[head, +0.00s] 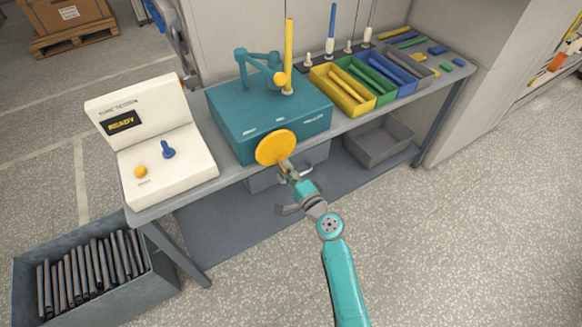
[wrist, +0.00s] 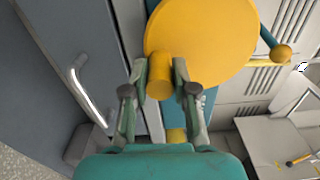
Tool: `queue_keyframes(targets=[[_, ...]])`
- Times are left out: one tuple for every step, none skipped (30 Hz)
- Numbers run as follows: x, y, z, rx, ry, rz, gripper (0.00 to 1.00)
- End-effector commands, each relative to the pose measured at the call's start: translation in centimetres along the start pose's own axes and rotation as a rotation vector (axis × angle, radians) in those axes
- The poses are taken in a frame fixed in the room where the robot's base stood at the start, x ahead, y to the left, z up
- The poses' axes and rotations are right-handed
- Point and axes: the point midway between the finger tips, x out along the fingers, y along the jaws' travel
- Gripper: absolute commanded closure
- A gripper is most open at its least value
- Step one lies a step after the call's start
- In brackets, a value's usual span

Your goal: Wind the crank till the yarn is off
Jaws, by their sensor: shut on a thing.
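A teal winding machine (head: 231,118) sits on the bench, with a yellow crank disc (head: 274,147) on its front face. The disc fills the upper middle of the wrist view (wrist: 205,35), and its yellow knob (wrist: 160,80) points toward the camera. My gripper (head: 288,172) is shut on the knob, one finger on each side. A yellow spindle (head: 289,55) stands upright on top of the machine, beside a teal jointed guide arm (head: 255,62) with a yellow ball. I cannot tell whether yarn is on the spindle. A cream console (head: 155,145) at left reads "READY".
Yellow, green and blue trays (head: 342,89) of bobbins stand on the bench to the right. Upright pegs (head: 330,40) stand behind them. A grey bin (head: 376,144) sits under the bench. A crate of dark rods (head: 84,272) stands at lower left. The floor at right is clear.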

Motion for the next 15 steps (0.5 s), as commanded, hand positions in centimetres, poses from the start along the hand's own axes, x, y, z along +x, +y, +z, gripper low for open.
queue_keyframes(targets=[[-0.1, 0.2, 0.3, 0.042, -0.001, 0.003, 1.0], [-0.1, 0.2, 0.5, 0.069, -0.001, 0.003, 1.0], [-0.1, 0.2, 0.6, 0.104, -0.001, 0.003, 1.0], [-0.1, 0.2, 0.8, 0.131, -0.001, 0.002, 1.0], [-0.1, 0.2, 0.9, 0.157, -0.001, 0.002, 1.0], [-0.1, 0.2, 1.0, 0.189, 0.0, 0.002, 1.0], [-0.1, 0.2, 1.1, 0.213, 0.0, 0.002, 1.0], [-0.1, 0.2, 1.2, 0.236, 0.0, 0.002, 1.0], [-0.1, 0.2, 1.4, 0.265, 0.0, 0.003, 1.0], [-0.1, 0.2, 1.5, 0.286, 0.0, 0.003, 1.0], [-0.1, 0.2, 1.6, 0.305, 0.0, 0.003, 1.0], [-0.1, 0.2, 1.7, 0.33, -0.001, 0.003, 1.0], [-0.1, 0.1, 1.8, 0.348, -0.001, 0.003, 1.0], [-0.1, 0.1, 1.9, 0.365, -0.001, 0.003, 1.0], [-0.1, 0.1, 2.0, 0.384, -0.001, 0.003, 1.0]])
